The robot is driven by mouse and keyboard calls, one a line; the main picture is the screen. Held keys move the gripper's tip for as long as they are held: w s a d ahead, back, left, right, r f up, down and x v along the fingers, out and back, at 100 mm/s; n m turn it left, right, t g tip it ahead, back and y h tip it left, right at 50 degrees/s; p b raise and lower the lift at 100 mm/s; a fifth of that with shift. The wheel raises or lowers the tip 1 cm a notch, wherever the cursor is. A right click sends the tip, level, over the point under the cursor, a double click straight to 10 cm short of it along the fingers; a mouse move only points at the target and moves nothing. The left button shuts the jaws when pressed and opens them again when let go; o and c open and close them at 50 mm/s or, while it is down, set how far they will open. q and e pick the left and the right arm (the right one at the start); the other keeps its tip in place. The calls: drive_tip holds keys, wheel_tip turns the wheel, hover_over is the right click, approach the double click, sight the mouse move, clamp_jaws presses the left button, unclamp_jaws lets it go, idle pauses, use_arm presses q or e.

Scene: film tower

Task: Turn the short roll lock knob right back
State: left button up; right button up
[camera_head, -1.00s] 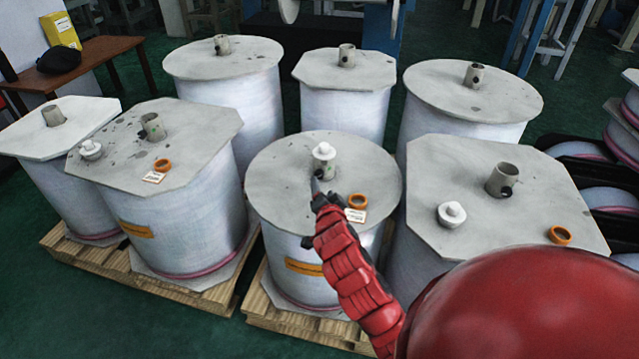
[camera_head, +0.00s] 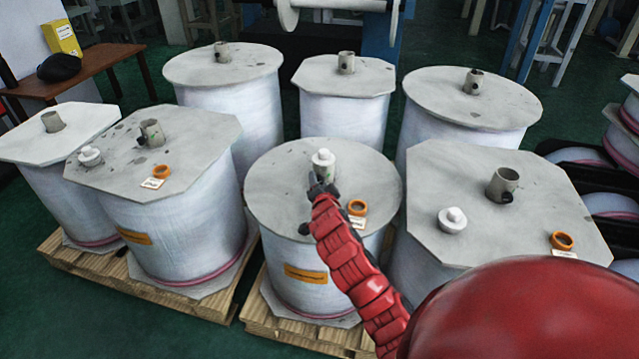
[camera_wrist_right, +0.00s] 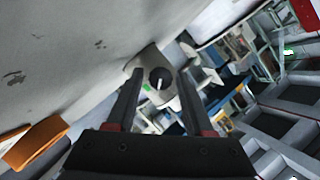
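The middle front roll (camera_head: 270,185) is short and round-topped, with a grey core tube and white cap (camera_head: 323,158) at its top centre. In the right wrist view its dark round lock knob (camera_wrist_right: 161,78) has a pale bar that stands nearly upright, tilted slightly. My right gripper (camera_head: 316,182) is at the near side of this core. The wrist view shows its two fingers (camera_wrist_right: 160,82) apart, one on each side of the knob, with gaps visible. The head view hides the knob behind the gripper. My left gripper is not in view.
An orange ring (camera_head: 357,207) and white card lie on the same roll top, right of my arm. Other rolls stand close by: front left (camera_head: 190,125), front right (camera_head: 560,195) with a loose white cap (camera_head: 452,220), and several behind. Wooden pallets (camera_head: 190,295) lie under the front rolls.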

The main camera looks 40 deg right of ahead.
clamp_jaws()
